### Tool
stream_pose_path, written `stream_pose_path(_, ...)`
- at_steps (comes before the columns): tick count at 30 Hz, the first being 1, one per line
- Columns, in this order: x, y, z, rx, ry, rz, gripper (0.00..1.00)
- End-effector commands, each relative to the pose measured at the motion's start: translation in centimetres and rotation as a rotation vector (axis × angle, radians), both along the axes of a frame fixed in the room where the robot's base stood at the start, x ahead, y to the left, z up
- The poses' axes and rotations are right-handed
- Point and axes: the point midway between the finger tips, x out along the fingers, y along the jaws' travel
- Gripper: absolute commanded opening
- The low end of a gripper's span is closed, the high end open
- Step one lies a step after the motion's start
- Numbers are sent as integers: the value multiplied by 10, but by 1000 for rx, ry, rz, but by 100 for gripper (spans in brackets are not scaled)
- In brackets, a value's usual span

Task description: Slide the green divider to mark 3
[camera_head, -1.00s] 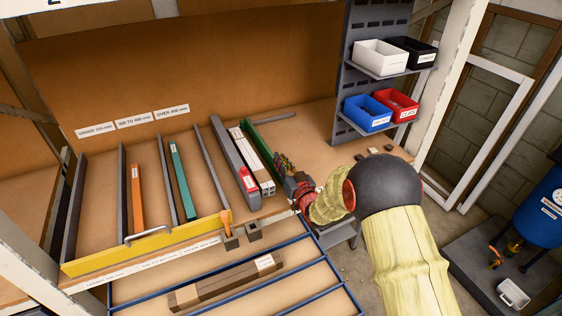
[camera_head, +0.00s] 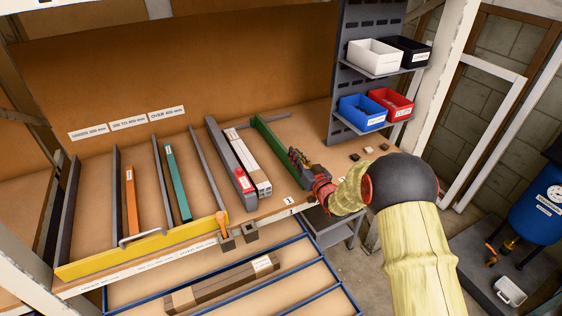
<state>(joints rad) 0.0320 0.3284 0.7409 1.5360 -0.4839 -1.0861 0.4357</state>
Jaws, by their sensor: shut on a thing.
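The green divider (camera_head: 268,136) stands on edge on the wooden shelf, running front to back, to the right of the white bars. My gripper (camera_head: 296,160) is shut on the divider near its front end. The fingers and the red wrist hide that front end. A small white label (camera_head: 290,201) lies on the shelf's front edge below the gripper; it seems to read 1. I cannot make out a mark 3.
White bars (camera_head: 247,165) and a grey bar with a red end (camera_head: 230,165) lie left of the divider. Small dark blocks (camera_head: 355,156) lie on the shelf to the right. A yellow rail (camera_head: 140,247) closes the left bays. Blue (camera_head: 362,113) and red bins hang above.

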Motion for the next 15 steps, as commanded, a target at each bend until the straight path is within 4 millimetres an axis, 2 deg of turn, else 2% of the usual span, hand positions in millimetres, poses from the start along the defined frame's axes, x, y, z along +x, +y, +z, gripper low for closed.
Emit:
stream_pose_path(1, 7, -19, -2, 1, 1, -7, 0)
stream_pose_path(6, 27, -67, -2, 1, 1, -7, 0)
stream_pose_path(12, 46, -113, -1, 1, 1, -5, 0)
stream_pose_path(15, 53, -130, -1, 1, 1, -5, 0)
